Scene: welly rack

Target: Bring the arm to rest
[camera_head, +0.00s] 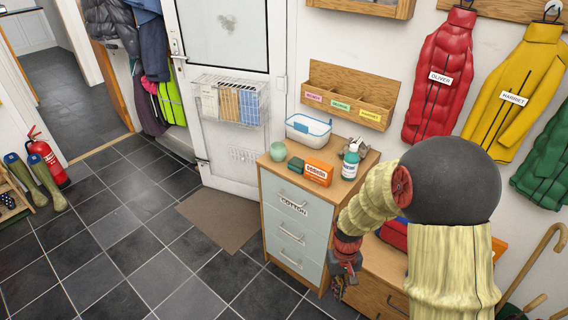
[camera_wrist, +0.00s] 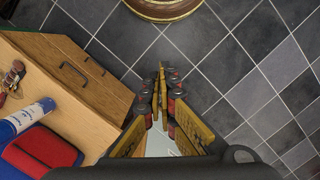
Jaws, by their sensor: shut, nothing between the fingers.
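My gripper (camera_head: 342,284) hangs low at the end of my bent arm in the head view, in front of the drawer unit (camera_head: 292,228). It is small and partly dark there. In the wrist view my gripper's fingertips (camera_wrist: 161,72) are together over the dark tiled floor, with nothing held. The fingers point down beside the wooden bench (camera_wrist: 95,75). My arm hides part of the bench and wall in the head view.
The drawer unit holds a white-blue tub (camera_head: 308,130), a green ball (camera_head: 278,151), boxes and a bottle (camera_head: 351,162). A blue cylinder (camera_wrist: 28,117) and red item (camera_wrist: 40,152) lie on the bench. Open floor (camera_head: 130,240) lies left, beyond a brown mat (camera_head: 222,218).

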